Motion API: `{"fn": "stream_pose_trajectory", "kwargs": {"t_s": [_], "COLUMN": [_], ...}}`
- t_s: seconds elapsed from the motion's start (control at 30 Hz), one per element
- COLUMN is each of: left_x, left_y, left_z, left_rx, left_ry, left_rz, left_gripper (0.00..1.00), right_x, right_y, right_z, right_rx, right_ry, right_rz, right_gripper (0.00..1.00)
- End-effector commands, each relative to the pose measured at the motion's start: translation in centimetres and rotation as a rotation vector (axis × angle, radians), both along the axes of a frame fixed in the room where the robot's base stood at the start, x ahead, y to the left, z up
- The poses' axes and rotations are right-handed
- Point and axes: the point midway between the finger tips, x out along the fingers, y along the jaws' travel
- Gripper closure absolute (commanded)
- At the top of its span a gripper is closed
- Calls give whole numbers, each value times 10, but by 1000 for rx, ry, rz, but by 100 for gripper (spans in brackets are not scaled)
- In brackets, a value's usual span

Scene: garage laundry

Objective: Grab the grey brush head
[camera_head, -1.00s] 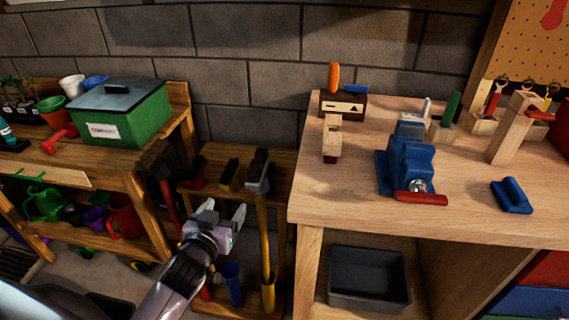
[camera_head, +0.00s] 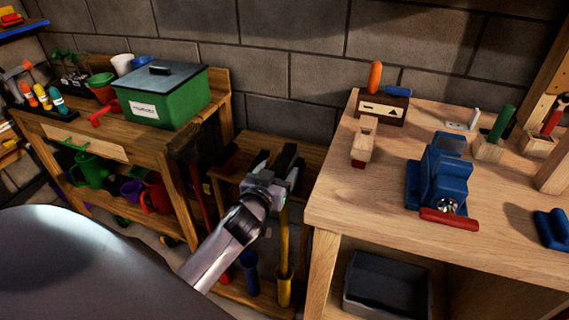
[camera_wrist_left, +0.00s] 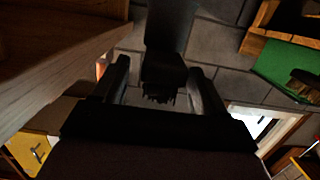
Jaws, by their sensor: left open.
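The grey brush head (camera_head: 287,158) tops a long yellow handle (camera_head: 284,242) standing upright in the wooden rack between the two benches. My left gripper (camera_head: 281,178) is at the brush head in the head view and covers part of it. In the left wrist view the dark brush head (camera_wrist_left: 165,65) lies between the two open fingers of my left gripper (camera_wrist_left: 160,84), with bristles at its lower edge. A gap shows between the fingers and the brush, so they are not shut on it. My right gripper is not in view.
The workbench (camera_head: 335,200) with a blue vise (camera_head: 443,180) is close on the right. The left bench holds a green box (camera_head: 165,97). Other tools, including a red-handled one (camera_head: 200,190), stand in the rack. A grey bin (camera_head: 385,288) sits under the workbench.

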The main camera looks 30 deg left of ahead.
Motion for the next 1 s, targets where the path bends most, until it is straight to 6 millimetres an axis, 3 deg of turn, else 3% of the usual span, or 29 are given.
{"fn": "stream_pose_trajectory", "kwargs": {"t_s": [0.23,0.57,0.73,0.77,1.0], "left_x": [26,30,30,30,30], "left_y": [8,9,9,9,9], "left_z": [-4,-5,-5,-5,-4], "left_rx": [1,1,1,1,1], "left_ry": [0,0,0,0,-1], "left_rz": [0,-1,-1,-1,-1], "left_gripper": [28,28,80,86,86], "right_x": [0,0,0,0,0], "right_y": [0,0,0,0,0], "right_z": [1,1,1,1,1], "right_rx": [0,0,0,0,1], "right_ry": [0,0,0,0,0], "right_rz": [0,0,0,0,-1], "right_gripper": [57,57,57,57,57]}}
